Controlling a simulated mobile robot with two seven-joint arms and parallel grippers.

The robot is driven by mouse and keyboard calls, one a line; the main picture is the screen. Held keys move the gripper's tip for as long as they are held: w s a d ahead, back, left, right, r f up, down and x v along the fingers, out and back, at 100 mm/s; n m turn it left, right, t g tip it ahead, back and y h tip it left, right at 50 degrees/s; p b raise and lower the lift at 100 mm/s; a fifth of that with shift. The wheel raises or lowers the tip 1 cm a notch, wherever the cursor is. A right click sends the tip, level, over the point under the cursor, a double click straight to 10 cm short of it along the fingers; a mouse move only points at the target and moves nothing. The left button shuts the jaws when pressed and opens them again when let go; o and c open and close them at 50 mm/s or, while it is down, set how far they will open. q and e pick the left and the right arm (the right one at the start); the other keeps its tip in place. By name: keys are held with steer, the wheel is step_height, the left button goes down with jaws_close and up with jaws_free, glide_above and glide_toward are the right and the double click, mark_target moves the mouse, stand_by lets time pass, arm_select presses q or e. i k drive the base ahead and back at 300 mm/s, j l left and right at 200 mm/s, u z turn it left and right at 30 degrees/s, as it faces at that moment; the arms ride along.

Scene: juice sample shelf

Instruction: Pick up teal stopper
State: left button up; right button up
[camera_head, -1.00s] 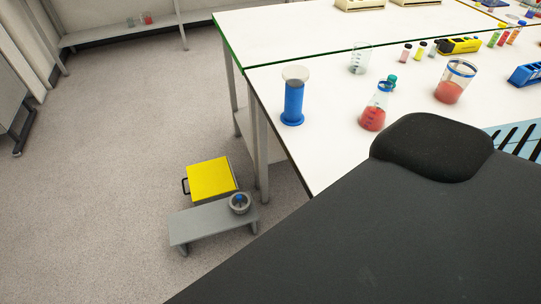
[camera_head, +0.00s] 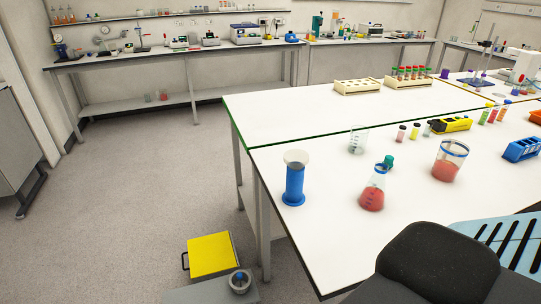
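The teal stopper (camera_head: 388,161) is on the white table (camera_head: 300,120), just behind and touching or overlapping the rim of a conical flask (camera_head: 372,190) with red liquid. I cannot tell whether it rests on the table or against the flask. Neither of my grippers shows in the head view.
A blue cylinder (camera_head: 294,183) stands near the table's left end. A beaker with red liquid (camera_head: 449,160) is right of the flask, and an empty glass beaker (camera_head: 358,139) is behind it. A black chair (camera_head: 437,265) and light-blue slotted panel (camera_head: 497,240) are at the near edge.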

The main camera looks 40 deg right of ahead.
mark_target(389, 160)
steer(key=z, duration=1.95)
